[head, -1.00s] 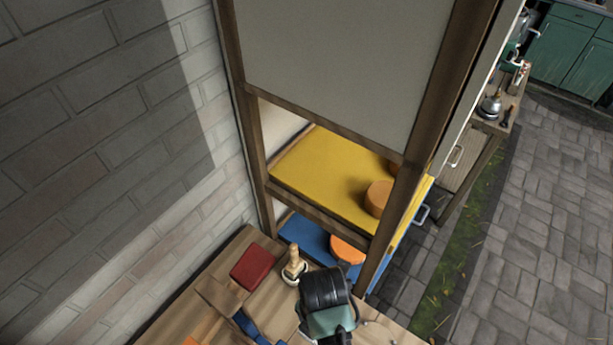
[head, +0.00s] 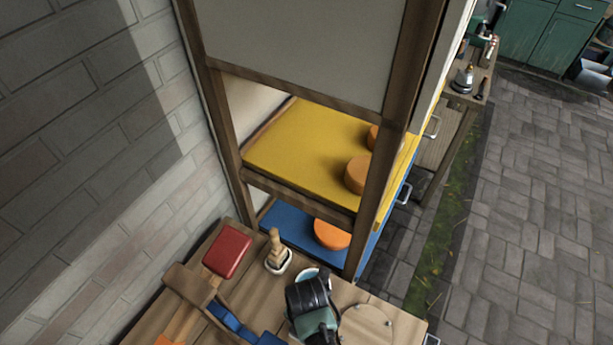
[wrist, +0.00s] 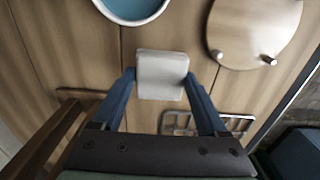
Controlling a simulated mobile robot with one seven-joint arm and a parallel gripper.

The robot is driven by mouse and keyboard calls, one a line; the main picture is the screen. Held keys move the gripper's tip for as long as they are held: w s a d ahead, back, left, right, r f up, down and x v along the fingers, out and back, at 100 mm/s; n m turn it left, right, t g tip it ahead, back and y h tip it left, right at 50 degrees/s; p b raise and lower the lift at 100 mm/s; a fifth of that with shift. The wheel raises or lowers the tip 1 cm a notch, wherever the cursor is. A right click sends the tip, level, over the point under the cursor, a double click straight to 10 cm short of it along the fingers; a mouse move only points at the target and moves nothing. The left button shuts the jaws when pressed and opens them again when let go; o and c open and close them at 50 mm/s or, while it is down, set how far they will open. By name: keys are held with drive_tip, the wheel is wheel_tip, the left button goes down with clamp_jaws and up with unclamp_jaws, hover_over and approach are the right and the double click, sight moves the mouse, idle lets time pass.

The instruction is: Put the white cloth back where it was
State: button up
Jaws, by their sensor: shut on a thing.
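The white cloth (wrist: 161,64) shows in the wrist view as a small, pale, folded block between the blue fingers of my gripper (wrist: 160,78). My gripper is shut on it, over the wooden table top. How far it is above the wood I cannot tell. In the head view my wrist hides the cloth and the fingertips.
A bowl of blue liquid (wrist: 132,9) and a round wooden board with pegs (wrist: 252,30) are close by. A metal rack (wrist: 237,123) lies right of the gripper. A red block (head: 228,251) and a brush in a white holder (head: 277,258) stand near yellow (head: 300,150) and blue shelves (head: 285,225).

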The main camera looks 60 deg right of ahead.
drive_tip(key=shift+f, duration=1.6)
drive_tip(key=shift+f, duration=0.1)
drive_tip(key=shift+f, duration=0.15)
drive_tip(key=o, duration=1.1)
drive_tip(key=shift+r, duration=0.2)
wheel_tip(320, 180, up, 12)
drive_tip(key=shift+r, duration=0.1)
